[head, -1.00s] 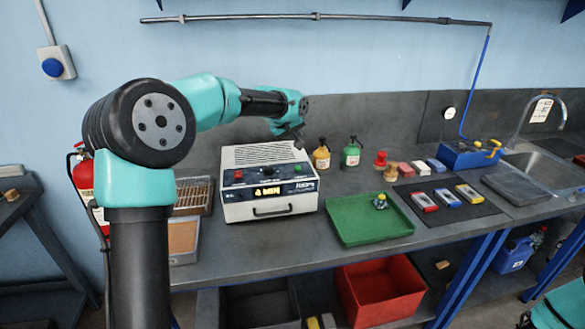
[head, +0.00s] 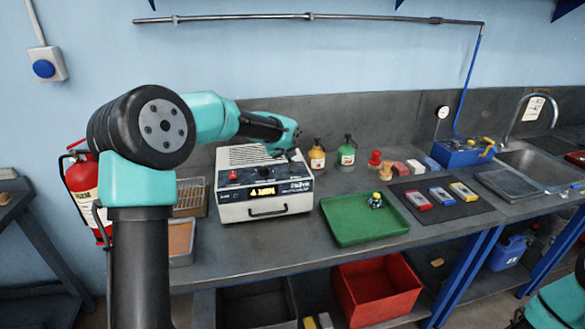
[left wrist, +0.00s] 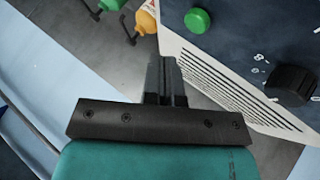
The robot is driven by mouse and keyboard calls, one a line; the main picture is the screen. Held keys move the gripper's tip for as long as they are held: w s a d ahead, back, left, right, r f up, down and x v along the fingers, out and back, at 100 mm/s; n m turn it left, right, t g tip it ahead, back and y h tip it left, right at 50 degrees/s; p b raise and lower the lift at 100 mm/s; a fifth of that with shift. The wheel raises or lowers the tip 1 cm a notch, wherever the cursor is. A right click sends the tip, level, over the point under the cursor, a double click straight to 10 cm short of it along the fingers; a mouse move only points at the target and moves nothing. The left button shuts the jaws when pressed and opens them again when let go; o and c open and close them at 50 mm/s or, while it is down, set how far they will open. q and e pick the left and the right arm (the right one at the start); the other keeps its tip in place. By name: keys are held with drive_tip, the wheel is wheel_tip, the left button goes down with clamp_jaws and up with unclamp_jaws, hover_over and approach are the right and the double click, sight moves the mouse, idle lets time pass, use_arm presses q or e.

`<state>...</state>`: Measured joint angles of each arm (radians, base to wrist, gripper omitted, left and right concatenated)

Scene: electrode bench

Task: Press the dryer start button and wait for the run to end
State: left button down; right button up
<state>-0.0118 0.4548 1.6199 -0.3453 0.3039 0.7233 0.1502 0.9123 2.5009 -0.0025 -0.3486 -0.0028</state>
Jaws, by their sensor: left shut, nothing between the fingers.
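The dryer (head: 240,207) is a white box with a dark sloped front panel, standing on the bench in the head view. A red control (head: 233,175) sits on its panel above a lit yellow display (head: 263,190), whose text I cannot read. My left gripper (head: 292,152) is over the dryer's right rear part in the head view and hides part of its panel and top. In the left wrist view the shut, empty fingers (left wrist: 166,68) are beside the vented top (left wrist: 235,88). The green button (left wrist: 198,20) and a black knob (left wrist: 290,84) lie on the panel, clear of the fingers.
A green tray (head: 350,232) stands right of the dryer. An orange bottle (head: 316,157) and a green bottle (head: 347,152) stand behind it, close to the left gripper. A wire rack (head: 190,200) is at the dryer's left. My right arm (head: 562,300) shows at the lower right edge.

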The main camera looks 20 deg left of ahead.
use_arm(q)
drive_tip(key=shift+f, duration=0.95)
drive_tip(key=shift+f, duration=0.1)
idle(1.3)
drive_tip(key=shift+f, duration=0.35)
drive_tip(key=shift+f, duration=0.45)
idle(1.0)
drive_tip(key=shift+r, duration=0.9)
drive_tip(key=shift+r, duration=2.5)
